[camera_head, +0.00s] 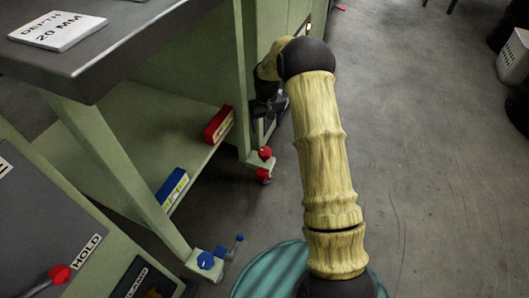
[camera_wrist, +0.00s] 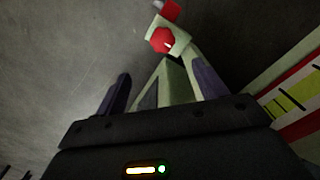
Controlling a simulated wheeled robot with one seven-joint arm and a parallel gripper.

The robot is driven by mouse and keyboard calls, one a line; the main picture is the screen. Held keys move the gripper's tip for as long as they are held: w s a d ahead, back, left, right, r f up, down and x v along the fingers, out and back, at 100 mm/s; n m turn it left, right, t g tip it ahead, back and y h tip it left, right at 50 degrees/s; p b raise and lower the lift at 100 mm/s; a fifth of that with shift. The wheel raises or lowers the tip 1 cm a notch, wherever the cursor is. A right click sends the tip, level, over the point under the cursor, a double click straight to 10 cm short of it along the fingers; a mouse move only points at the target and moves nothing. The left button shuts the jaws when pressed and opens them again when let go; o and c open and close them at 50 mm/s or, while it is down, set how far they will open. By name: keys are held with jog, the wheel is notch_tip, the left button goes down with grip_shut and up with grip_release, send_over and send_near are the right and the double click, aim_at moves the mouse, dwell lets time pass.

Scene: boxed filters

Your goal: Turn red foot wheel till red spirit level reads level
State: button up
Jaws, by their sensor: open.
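The red spirit level (camera_head: 218,124) lies on the green lower shelf of the bench, and part of it shows at the right edge of the wrist view (camera_wrist: 299,98). Its yellow-green vial has dark marks; I cannot tell where the bubble stands. The red foot wheel (camera_head: 265,153) is at the foot of the bench leg, with another red part just below it. My gripper (camera_head: 268,108) is above the red wheel, beside the leg, partly hidden by my arm. In the wrist view the open fingers (camera_wrist: 160,70) point toward the red wheel (camera_wrist: 161,40), apart from it.
A blue spirit level (camera_head: 172,188) lies nearer on the shelf, and a blue foot wheel (camera_head: 205,260) is at the near leg. The dark bench top (camera_head: 130,45) overhangs at left. A panel with a red-knobbed lever (camera_head: 60,274) stands lower left.

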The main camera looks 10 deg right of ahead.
aim_at(265, 150)
jog(key=f+b, duration=0.3)
jog(key=f, duration=0.2)
jog(key=f+b, duration=0.2)
jog(key=f, duration=0.3)
jog(key=f+b, duration=0.3)
jog(key=f, duration=0.2)
jog(key=shift+w+a+b, duration=0.25)
jog(key=shift+w+b, duration=0.05)
jog(key=shift+b, duration=0.05)
jog(key=shift+a+f, duration=0.1)
jog(key=shift+f, duration=0.15)
jog(key=shift+a, duration=0.2)
jog(key=shift+s+d, duration=0.15)
jog(key=shift+d, duration=0.3)
jog(key=shift+c, duration=0.2)
jog(key=shift+d, duration=0.1)
jog(key=c, duration=0.9)
jog(key=shift+a+r, duration=0.1)
jog(key=shift+a, duration=0.1)
